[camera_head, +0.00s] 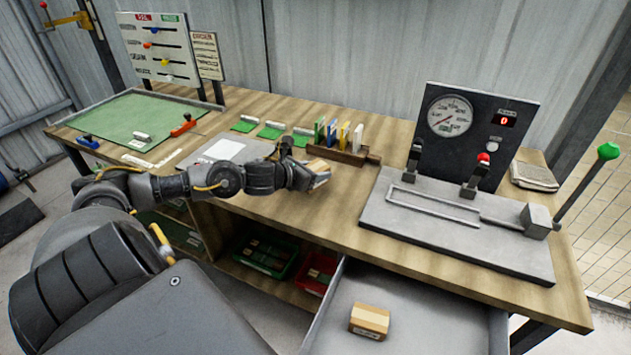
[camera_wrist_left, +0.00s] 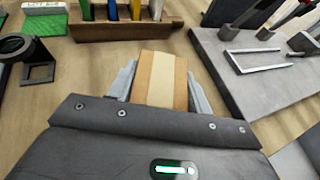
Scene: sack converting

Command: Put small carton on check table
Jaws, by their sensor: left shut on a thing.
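My left gripper (camera_head: 314,177) is over the middle of the wooden bench (camera_head: 330,205), near its front edge. It is shut on a small tan carton with a pale stripe; the carton (camera_wrist_left: 161,80) sits between the two fingers in the left wrist view. In the head view the carton (camera_head: 319,167) is partly hidden by the gripper. I cannot tell whether it touches the bench top. A second tan carton (camera_head: 369,320) lies in the open grey drawer (camera_head: 420,300) below the bench front. My right gripper is not in view.
A wooden rack (camera_head: 343,153) with coloured upright pieces stands just behind the gripper. A grey gauge fixture (camera_head: 450,235) with levers fills the right side. A green mat (camera_head: 135,118) lies at the left. Green and red bins (camera_head: 268,257) sit on the shelf below.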

